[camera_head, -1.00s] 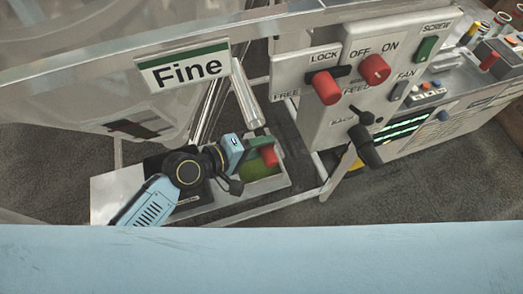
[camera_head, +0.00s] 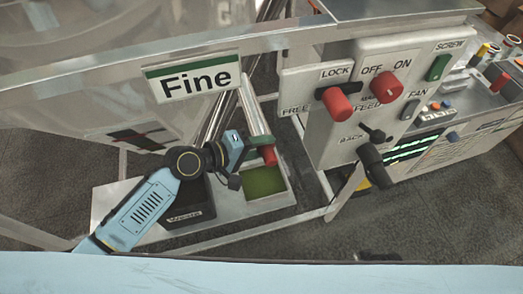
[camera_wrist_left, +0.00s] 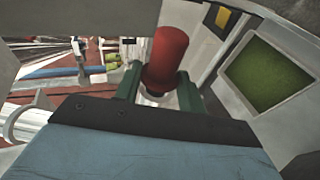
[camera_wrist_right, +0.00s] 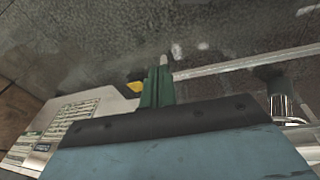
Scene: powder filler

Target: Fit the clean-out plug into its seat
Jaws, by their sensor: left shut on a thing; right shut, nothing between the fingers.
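The clean-out plug has a red grip (camera_head: 269,156) and a pale metal end. My left gripper (camera_head: 262,141) is shut on it, above the far edge of the small tray with a green pad (camera_head: 263,182). In the left wrist view the red plug (camera_wrist_left: 165,58) stands between the green fingers (camera_wrist_left: 158,84), with its metal part low between them. The plug's seat cannot be clearly made out. My right gripper (camera_wrist_right: 157,88) shows only in the right wrist view, with its green fingers shut together and empty.
A black waste bin (camera_head: 187,208) stands left of the green-padded tray. A metal tube (camera_head: 252,108) rises just behind the left gripper. The "Fine" sign (camera_head: 195,80) hangs above. The control panel (camera_head: 350,130) with red knobs is to the right.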

